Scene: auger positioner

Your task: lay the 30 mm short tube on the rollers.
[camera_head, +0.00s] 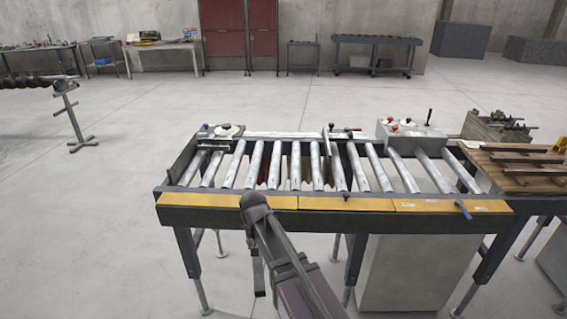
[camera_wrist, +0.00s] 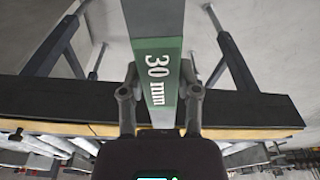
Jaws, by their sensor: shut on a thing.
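The 30 mm short tube (camera_wrist: 152,25) is in the wrist view, with a green band marked "30 mm" and grey metal beyond it. My gripper (camera_wrist: 160,92) is shut on it at the band, one finger on each side. The tube's far end runs out of the top of the picture. The rollers (camera_head: 252,165) are bare grey cylinders side by side in a dark frame in the head view. Some rollers show at the lower left of the wrist view (camera_wrist: 40,144).
A yellow strip (camera_head: 345,203) runs along the front edge of the roller frame. A grey box with knobs (camera_head: 412,137) stands behind the rollers at the right. A wooden-topped table with bars (camera_head: 525,170) adjoins on the right. Open floor lies left of the frame.

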